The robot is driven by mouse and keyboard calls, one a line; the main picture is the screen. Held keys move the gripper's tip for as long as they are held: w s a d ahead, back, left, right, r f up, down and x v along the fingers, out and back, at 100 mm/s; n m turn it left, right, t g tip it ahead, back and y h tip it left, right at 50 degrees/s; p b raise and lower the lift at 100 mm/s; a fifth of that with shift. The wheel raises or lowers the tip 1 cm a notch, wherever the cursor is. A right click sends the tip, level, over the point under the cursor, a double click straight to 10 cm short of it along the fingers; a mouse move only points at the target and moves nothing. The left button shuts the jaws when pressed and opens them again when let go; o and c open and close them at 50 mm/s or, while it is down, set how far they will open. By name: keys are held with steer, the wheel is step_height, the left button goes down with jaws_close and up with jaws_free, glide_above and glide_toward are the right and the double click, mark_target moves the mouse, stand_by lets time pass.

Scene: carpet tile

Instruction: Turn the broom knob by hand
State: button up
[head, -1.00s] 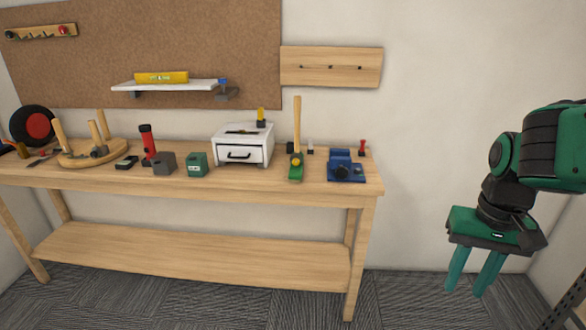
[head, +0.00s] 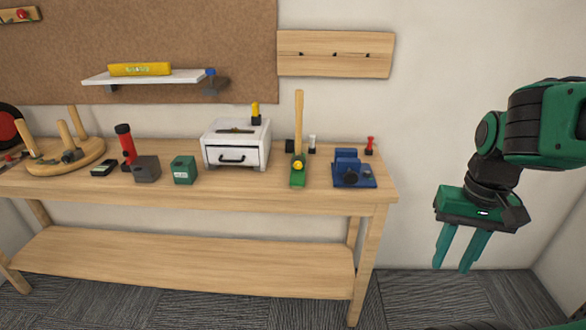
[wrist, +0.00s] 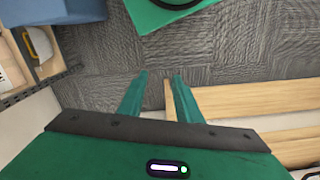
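The broom (head: 298,125) stands on the workbench in the head view, with a pale upright wooden handle and a green base. A round yellow knob (head: 298,165) sits on the front of the green base. My gripper (head: 453,268) hangs in the air to the right of the workbench, pointing down, well away from the broom. In the wrist view my gripper (wrist: 160,78) has its two fingers apart with nothing between them. The broom is not seen in the wrist view.
The workbench (head: 230,196) has a lower shelf (head: 190,263). A blue vise-like tool (head: 353,170) stands right of the broom, and a white drawer box (head: 237,143) stands left of it. A red-topped item (head: 370,146) is near the bench's right end. Carpet right of the bench is clear.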

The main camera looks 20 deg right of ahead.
steer(key=shift+d, duration=0.1)
steer(key=shift+o, duration=1.2)
steer(key=shift+s+r, duration=0.1)
steer(key=shift+s, duration=0.15)
steer(key=w+d+f+n+h, duration=0.2)
steer(key=w+f+n+h, duration=0.15)
steer(key=w, duration=0.25)
steer(key=w+d+f+n+h, duration=0.2)
steer(key=w+f+n, duration=0.25)
steer(key=w, duration=0.25)
steer(key=w+a+f+n+t+h, duration=0.1)
steer(key=w+n+t+h, duration=0.1)
steer(key=w+n, duration=0.35)
steer(key=w+a+n+t+h, duration=0.1)
steer(key=w+n+h, duration=0.25)
steer(key=w, duration=0.35)
steer(key=n+t+y, duration=0.3)
steer(key=n+t, duration=1.1)
steer(key=n, duration=0.6)
glide_toward(297, 166)
steer(key=x, duration=0.8)
steer(key=shift+w+d, duration=0.1)
steer(key=shift+w, duration=0.05)
